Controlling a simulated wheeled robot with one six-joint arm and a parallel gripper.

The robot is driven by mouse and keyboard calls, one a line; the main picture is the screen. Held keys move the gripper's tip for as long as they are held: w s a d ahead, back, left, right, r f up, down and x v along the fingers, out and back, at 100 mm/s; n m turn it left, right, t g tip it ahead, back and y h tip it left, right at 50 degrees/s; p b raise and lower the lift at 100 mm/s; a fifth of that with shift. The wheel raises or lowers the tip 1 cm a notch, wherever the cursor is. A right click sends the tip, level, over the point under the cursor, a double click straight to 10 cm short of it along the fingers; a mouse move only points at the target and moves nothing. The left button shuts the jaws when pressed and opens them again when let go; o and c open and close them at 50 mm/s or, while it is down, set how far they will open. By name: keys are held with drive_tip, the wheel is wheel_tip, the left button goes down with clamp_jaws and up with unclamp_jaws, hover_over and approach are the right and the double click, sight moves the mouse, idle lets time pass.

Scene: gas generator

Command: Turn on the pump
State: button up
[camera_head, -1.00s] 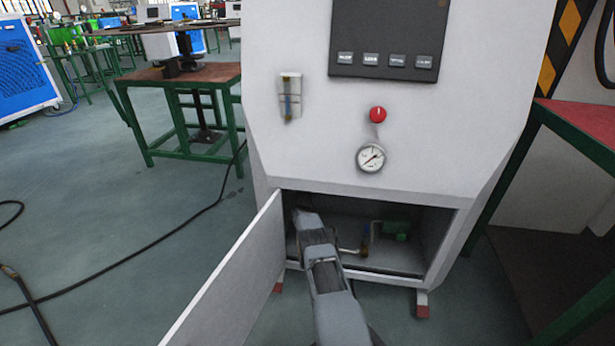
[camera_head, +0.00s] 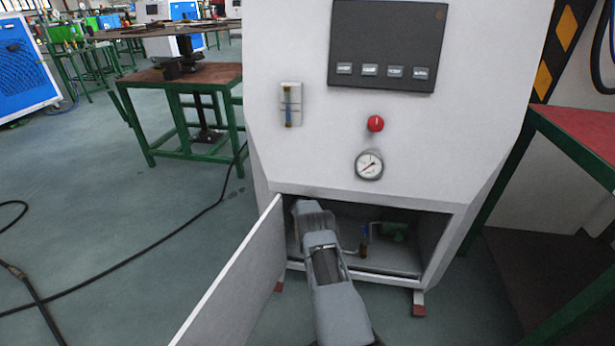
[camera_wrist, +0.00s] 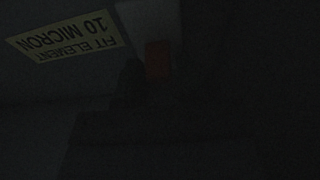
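The generator cabinet (camera_head: 420,150) stands ahead, its lower compartment open. A green pump-like unit (camera_head: 393,230) sits at the back right inside, with a small pipe and brass fitting (camera_head: 364,245) beside it. My arm reaches into the left part of the compartment. My gripper is hidden behind my arm in the head view. The wrist view is very dark: a dull red-orange patch (camera_wrist: 157,58), perhaps a switch, shows just beyond a dark shape that may be my gripper (camera_wrist: 140,85). I cannot tell whether they touch. No held object can be made out.
The compartment door (camera_head: 235,280) is swung open to the left, close beside my arm. A red knob (camera_head: 375,123) and a gauge (camera_head: 369,165) are on the front above. A pale label (camera_wrist: 65,35) shows in the wrist view. A green-legged table (camera_head: 575,150) stands right.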

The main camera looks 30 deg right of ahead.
drive_tip(key=shift+o, duration=1.4)
drive_tip(key=p+v, duration=0.4)
drive_tip(key=v, duration=0.3)
drive_tip(key=shift+s, duration=0.25)
drive_tip(key=shift+a+f, duration=0.1)
drive_tip(key=shift+a, duration=0.05)
